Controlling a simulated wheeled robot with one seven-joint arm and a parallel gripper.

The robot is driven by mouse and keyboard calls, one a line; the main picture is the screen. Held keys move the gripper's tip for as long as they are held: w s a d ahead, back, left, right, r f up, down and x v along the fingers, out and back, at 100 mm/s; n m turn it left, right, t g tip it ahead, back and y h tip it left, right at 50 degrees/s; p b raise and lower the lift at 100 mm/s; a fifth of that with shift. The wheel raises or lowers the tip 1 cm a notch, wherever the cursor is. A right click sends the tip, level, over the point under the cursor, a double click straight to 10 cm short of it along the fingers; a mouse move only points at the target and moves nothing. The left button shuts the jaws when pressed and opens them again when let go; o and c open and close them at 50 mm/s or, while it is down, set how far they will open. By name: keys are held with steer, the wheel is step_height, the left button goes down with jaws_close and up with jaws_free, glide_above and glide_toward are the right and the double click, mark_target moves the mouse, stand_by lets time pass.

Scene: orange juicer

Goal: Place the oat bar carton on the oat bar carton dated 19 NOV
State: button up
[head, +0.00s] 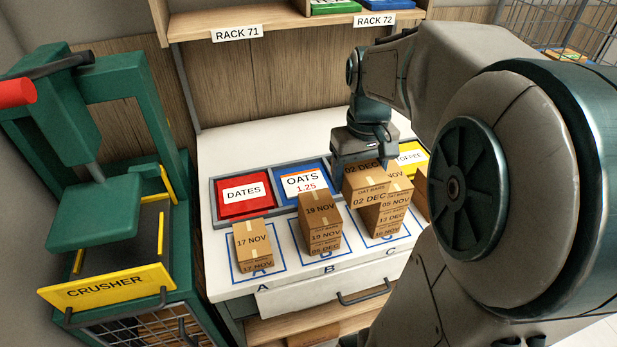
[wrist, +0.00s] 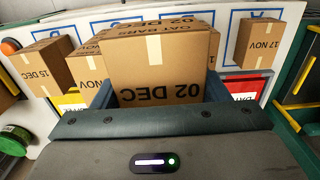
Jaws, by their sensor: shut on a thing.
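My gripper (head: 363,160) is shut on a brown oat bar carton (head: 361,186) dated 02 DEC; the jaws grip its sides. The held carton fills the middle of the wrist view (wrist: 160,72), its date upside down there. In the head view it overlaps the left part of the stack at C (head: 395,199), so any gap below it cannot be told. The carton dated 19 NOV (head: 319,208) tops the stack at B, left of the held carton.
Red DATES (head: 243,209) and blue OATS (head: 303,171) bins stand behind the stacks. The green crusher (head: 100,215) is at left. A carton dated 15 DEC (wrist: 50,66) shows in the wrist view. The rack shelf hangs above.

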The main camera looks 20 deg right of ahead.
steer(key=p, duration=0.1)
glide_above(319, 206)
step_height(319, 206, down, 4)
steer(key=shift+s+f, duration=0.15)
steer(key=shift+f, duration=0.05)
steer(key=shift+f+p, duration=0.35)
steer(key=shift+f, duration=1.7)
steer(key=shift+f, duration=0.25)
steer(key=o, duration=1.1)
steer(key=shift+r, duration=0.1)
steer(key=shift+r, duration=0.1)
